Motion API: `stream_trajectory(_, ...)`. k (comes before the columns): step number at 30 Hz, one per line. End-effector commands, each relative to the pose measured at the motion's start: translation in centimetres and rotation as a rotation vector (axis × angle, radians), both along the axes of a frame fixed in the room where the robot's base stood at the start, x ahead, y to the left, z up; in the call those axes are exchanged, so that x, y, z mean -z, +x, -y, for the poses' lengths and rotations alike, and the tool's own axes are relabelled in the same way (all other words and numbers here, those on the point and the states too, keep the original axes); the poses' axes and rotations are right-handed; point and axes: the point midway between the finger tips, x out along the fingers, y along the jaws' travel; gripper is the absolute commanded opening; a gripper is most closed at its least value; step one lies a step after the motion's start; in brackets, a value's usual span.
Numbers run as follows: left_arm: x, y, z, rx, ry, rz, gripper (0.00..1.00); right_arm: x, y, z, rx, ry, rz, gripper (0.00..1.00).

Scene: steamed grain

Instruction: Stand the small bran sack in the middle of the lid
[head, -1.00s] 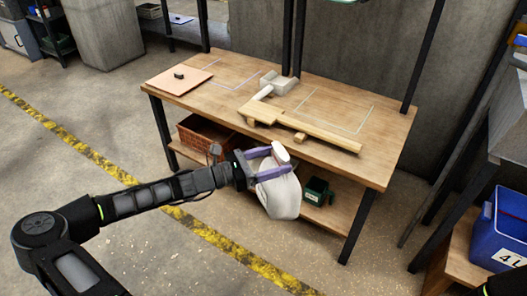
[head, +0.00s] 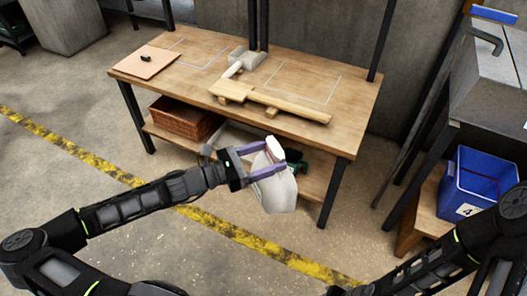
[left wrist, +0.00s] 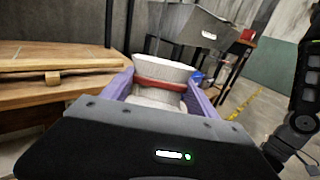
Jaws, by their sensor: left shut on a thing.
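The small bran sack (head: 280,195) is a pale, rounded bag. In the left wrist view the sack (left wrist: 155,99) shows a red band around its neck. My left gripper (head: 275,157) is shut on the sack's neck with its purple fingers and holds it in the air in front of the workbench. What looks like the lid (head: 138,66), a flat tan square with a small dark knob, lies on the bench's left end, apart from the sack. My right arm enters at the lower right; its gripper's fingers are not seen.
The wooden bench (head: 335,133) carries a long wooden piece (head: 285,108) on small blocks and a grey block (head: 246,58). Pale outlines mark the top. A brick-red crate (head: 185,121) sits on the lower shelf. A blue bin (head: 475,185) stands at right.

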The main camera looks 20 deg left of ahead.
Motion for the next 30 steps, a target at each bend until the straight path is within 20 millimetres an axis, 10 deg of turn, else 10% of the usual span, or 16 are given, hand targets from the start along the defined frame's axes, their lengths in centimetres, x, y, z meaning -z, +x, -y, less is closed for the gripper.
stream_trajectory(14,-7.0,5.3,1.8,-0.279,-0.014,0.012,0.00,-8.2,0.0,0.0,0.000,0.001,0.000,0.36)
stream_trajectory(30,-18.3,8.8,-1.6,-0.773,-0.004,0.016,0.00,-15.4,0.0,-0.1,-0.001,0.001,0.000,0.36)
